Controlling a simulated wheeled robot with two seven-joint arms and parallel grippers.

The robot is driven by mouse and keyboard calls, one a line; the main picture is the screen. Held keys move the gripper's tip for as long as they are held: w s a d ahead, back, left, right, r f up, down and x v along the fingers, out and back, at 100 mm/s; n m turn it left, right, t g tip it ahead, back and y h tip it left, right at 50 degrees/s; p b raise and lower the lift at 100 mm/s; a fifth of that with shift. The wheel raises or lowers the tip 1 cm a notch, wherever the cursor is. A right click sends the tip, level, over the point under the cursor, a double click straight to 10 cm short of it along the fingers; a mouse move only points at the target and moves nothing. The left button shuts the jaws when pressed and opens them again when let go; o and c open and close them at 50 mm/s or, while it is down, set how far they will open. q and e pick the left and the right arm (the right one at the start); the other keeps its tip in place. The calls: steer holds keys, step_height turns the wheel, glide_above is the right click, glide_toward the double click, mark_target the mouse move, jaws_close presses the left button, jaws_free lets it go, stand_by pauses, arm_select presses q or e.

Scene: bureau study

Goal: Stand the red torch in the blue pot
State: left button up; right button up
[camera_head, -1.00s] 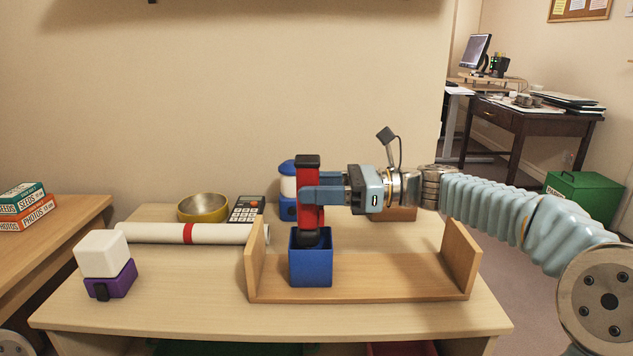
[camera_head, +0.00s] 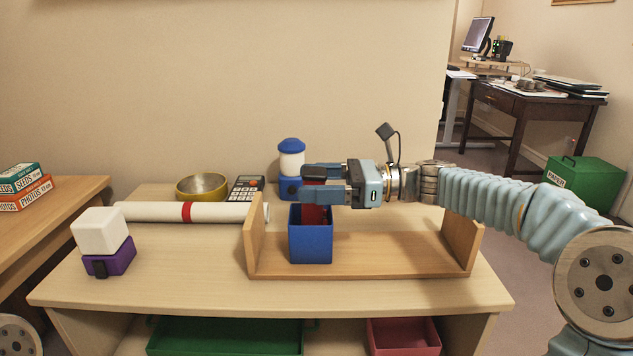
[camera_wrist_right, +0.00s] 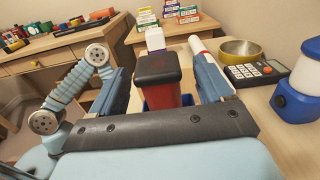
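The red torch (camera_head: 315,214) with a dark cap stands upright in the blue pot (camera_head: 311,245), its lower part hidden by the pot wall. The pot stands at the left end of a wooden rack (camera_head: 390,261). My right gripper (camera_head: 311,184) is at the torch's upper part, just above the pot rim. In the right wrist view, the torch's dark cap (camera_wrist_right: 158,68) is between the two blue fingers, with gaps on both sides, so the gripper is open around it. My left gripper is not in view.
A blue-and-white lantern (camera_head: 291,164) stands close behind the pot. A calculator (camera_head: 246,188), a yellow bowl (camera_head: 202,186) and a white roll (camera_head: 160,212) lie to the left. A white-and-purple block (camera_head: 105,256) is at the front left. The rack's right end wall (camera_head: 461,241) stands below my right arm.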

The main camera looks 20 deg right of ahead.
steer(key=p+v, duration=0.2)
steer(key=v, duration=1.1)
steer(key=shift+d, duration=0.4)
steer(key=shift+s, duration=0.15)
